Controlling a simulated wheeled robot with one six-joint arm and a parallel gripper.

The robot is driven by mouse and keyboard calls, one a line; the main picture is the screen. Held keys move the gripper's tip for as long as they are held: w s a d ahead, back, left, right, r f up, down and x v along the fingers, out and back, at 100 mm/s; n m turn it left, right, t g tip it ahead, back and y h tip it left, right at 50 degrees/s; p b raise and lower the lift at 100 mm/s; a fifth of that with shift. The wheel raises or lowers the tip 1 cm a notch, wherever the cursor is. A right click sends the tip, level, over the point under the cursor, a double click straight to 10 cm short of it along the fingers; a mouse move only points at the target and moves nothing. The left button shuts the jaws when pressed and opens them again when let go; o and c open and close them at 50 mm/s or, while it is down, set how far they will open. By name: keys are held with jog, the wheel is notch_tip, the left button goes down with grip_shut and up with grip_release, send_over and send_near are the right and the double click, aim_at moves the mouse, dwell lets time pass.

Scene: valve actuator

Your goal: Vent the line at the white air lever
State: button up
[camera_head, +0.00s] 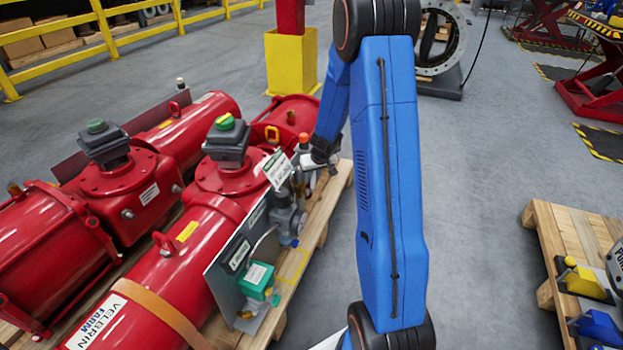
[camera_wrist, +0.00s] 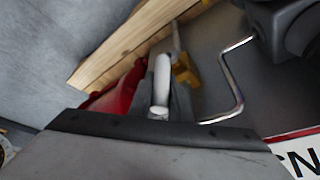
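A white rod-like handle (camera_wrist: 162,80), likely the white air lever, stands in the middle of the wrist view, just beyond the dark front edge of my gripper's housing. In the head view my gripper (camera_head: 312,170) is at the right side of the red valve actuator (camera_head: 225,178), close to the upper end of its grey control panel (camera_head: 228,262). The fingers are small and partly hidden, so I cannot tell whether they are open or touch the handle. I cannot pick out the lever clearly in the head view.
A green-and-grey box (camera_head: 257,281) sits low on the panel. A bent metal tube (camera_wrist: 238,85) runs right of the handle in the wrist view. The actuators rest on a wooden pallet (camera_head: 318,222). Grey floor (camera_head: 470,200) is open to the right, before another pallet (camera_head: 560,235).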

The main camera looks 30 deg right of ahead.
grip_shut()
jog(key=shift+w+d+f+g+y, duration=0.35)
jog(key=shift+w+d+g+y, duration=0.3)
jog(key=shift+g+y, duration=0.4)
jog(key=o, duration=0.6)
grip_release()
jog(key=shift+s, duration=0.1)
jog(key=v, duration=1.7)
jog(key=shift+s+d+r, duration=0.1)
jog(key=shift+d+r, duration=0.05)
jog(key=shift+d, duration=0.1)
jog(key=shift+c, duration=0.4)
